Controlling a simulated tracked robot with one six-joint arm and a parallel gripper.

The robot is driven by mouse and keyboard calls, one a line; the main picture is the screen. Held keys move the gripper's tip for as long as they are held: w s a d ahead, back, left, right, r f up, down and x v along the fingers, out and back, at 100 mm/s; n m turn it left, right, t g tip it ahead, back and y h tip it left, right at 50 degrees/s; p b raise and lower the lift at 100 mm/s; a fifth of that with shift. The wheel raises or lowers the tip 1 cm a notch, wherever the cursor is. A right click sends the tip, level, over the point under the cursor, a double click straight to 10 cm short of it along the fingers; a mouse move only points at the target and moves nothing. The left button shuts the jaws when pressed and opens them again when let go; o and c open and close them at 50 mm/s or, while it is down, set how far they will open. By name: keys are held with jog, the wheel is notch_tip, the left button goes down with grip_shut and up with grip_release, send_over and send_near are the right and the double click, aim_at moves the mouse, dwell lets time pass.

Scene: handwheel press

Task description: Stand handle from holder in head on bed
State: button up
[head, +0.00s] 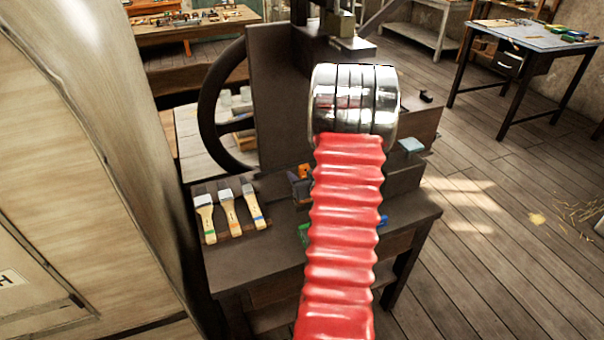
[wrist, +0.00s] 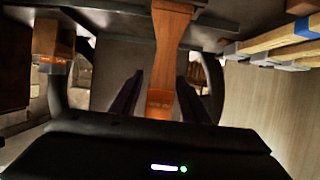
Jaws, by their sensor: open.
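In the wrist view an orange-brown wooden piece (wrist: 170,50), which looks like the handle, runs from the top edge down between my fingers. My gripper (wrist: 158,98) is open, with one dark finger on each side of it and gaps showing. In the head view my red arm and chrome wrist hide my gripper and this piece. The press (head: 280,100) has a dark upright plate and a handwheel (head: 207,105) on its left. Its head (head: 345,45) shows at the top, partly behind my wrist. I cannot make out the holder, and the bed is mostly hidden.
Several brushes (head: 231,212) lie on the left of the dark table (head: 265,262). Small orange and green items (head: 304,234) show partly behind my arm. A tall pale cabinet (head: 90,130) stands close on the left.

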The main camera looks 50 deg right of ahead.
jog(key=v, duration=1.2)
jog(key=shift+s, duration=0.4)
jog(key=shift+d+r, duration=0.1)
jog(key=w+a+r+n+g+y, duration=0.1)
jog(key=w+a+r+g, duration=0.1)
jog(key=w+a+r, duration=0.5)
jog(key=w+a+r+n+g+y, duration=0.15)
jog(key=a+r, duration=0.25)
jog(key=a, duration=0.7)
jog(key=s+a+r+n+y, duration=0.1)
jog(key=s+a, duration=0.3)
jog(key=a, duration=0.4)
jog(key=s+a+r+n+g+y, duration=0.1)
jog(key=s+a, duration=0.3)
jog(key=a, duration=0.5)
jog(key=s+a+r+n+g+y, duration=0.1)
jog(key=s+a, duration=0.3)
jog(key=a, duration=0.4)
jog(key=shift+a+r+n+y, duration=0.25)
jog(key=shift+r+n+y, duration=0.1)
jog(key=shift+r+y, duration=0.4)
